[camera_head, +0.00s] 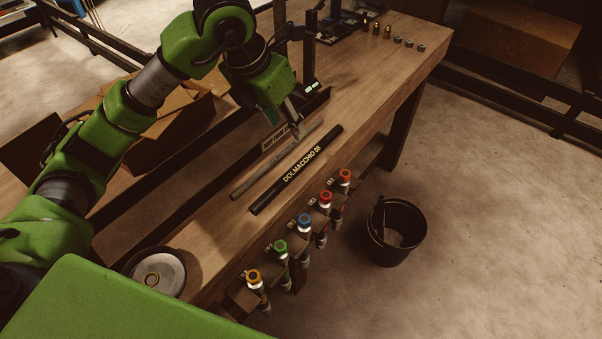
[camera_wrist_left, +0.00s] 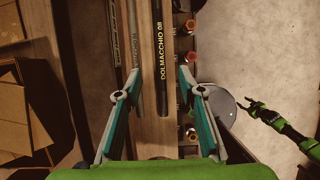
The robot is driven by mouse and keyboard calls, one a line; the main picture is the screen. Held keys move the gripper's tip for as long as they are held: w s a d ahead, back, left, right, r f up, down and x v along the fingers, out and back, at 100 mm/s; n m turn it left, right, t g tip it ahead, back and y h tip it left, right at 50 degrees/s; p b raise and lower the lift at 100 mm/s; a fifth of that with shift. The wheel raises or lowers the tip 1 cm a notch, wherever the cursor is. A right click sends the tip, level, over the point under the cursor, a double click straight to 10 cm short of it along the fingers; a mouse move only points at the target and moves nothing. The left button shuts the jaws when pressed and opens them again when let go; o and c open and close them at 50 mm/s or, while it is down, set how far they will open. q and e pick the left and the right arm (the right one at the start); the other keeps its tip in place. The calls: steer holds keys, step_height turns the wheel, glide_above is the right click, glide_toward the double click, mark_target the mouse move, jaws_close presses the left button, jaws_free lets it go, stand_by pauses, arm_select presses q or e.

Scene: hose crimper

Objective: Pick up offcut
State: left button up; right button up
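A black hose piece (camera_head: 297,170) with yellow lettering "DOLMACCHIO 08" lies on the wooden bench. A thinner grey tube (camera_head: 262,172) lies beside it, roughly parallel. I cannot tell which piece is the offcut. My left gripper (camera_head: 295,125) points down over the bench near the far end of the grey tube. In the left wrist view the left gripper (camera_wrist_left: 156,75) has its fingers spread wide with nothing between them; the black hose (camera_wrist_left: 160,55) and the grey tube (camera_wrist_left: 134,40) lie below. A green arm with a dark gripper (camera_wrist_left: 252,105), seemingly my right, shows small at the right there.
Several hose tools with coloured caps (camera_head: 304,221) hang along the bench's front edge. A black bucket (camera_head: 396,230) stands on the floor. A cardboard box (camera_head: 180,125) is behind the bench. A round dish (camera_head: 165,268) sits at the near end. Small metal fittings (camera_head: 398,40) stand at the far end.

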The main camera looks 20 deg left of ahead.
arm_select(q)
step_height(320, 180, down, 3)
steer(key=b, duration=0.2)
steer(key=p, duration=0.2)
glide_above(300, 163)
steer(key=s, duration=0.2)
steer(key=f, duration=0.7)
steer(key=shift+a+f, duration=0.25)
steer(key=shift+a, duration=0.05)
steer(key=p+x, duration=0.2)
steer(key=x, duration=0.3)
steer(key=shift+s+a+f, duration=0.1)
steer(key=shift+a+f, duration=0.1)
steer(key=shift+f, duration=0.25)
steer(key=shift+r, duration=0.1)
jaws_close()
arm_select(e)
steer(key=shift+w+a+r, duration=0.3)
steer(key=shift+w+r, duration=0.25)
steer(key=shift+w, duration=0.05)
